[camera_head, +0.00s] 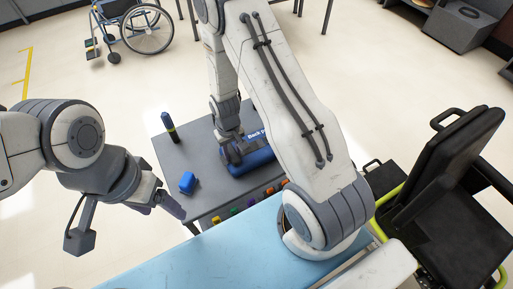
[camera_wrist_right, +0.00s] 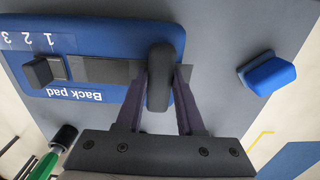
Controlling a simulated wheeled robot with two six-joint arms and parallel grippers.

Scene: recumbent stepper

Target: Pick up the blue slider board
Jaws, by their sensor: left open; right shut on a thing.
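The blue slider board (camera_head: 252,162) lies flat on the grey table, partly hidden by my right arm. In the right wrist view the board (camera_wrist_right: 110,36) shows the words "Back pad", the numbers 1, 2, 3, a dark slot and a small black knob (camera_wrist_right: 42,72). My right gripper (camera_head: 233,152) is over the board's near left end. In the right wrist view its fingers (camera_wrist_right: 162,85) are shut on the board's rounded dark handle (camera_wrist_right: 164,62). My left gripper (camera_head: 162,205) is open and empty, left of the table's front edge.
The grey table (camera_head: 205,160) also holds a small blue block (camera_head: 188,183) and a dark upright cylinder (camera_head: 169,127). Several coloured knobs line its front edge. A light blue padded surface (camera_head: 200,262) is in front, and a black seat (camera_head: 445,190) stands at right.

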